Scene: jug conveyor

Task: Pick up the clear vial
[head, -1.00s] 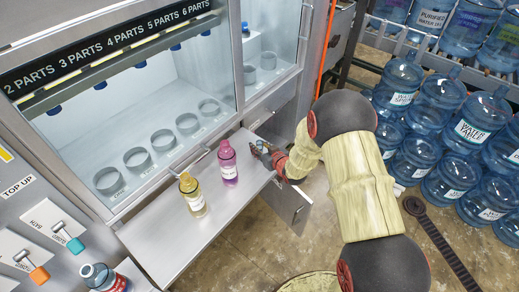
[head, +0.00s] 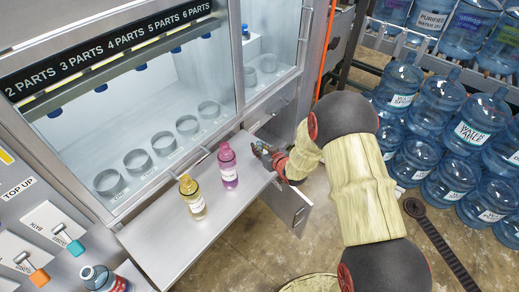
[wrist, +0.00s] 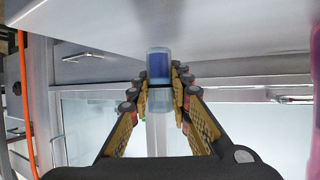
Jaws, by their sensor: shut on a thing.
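The clear vial (wrist: 158,68) shows in the wrist view as a small see-through cylinder with a blue section, between my fingertips. My gripper (wrist: 159,84) is shut on it, with one padded finger on each side. In the head view my gripper (head: 262,152) is at the right end of the metal shelf, just right of the pink bottle. The vial is too small to make out there.
A pink bottle (head: 228,166) and a yellow bottle (head: 192,197) stand on the metal shelf (head: 165,240). The pink one is close to my gripper. A glass-fronted cabinet (head: 150,110) is behind. Large blue water jugs (head: 470,133) stand at right.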

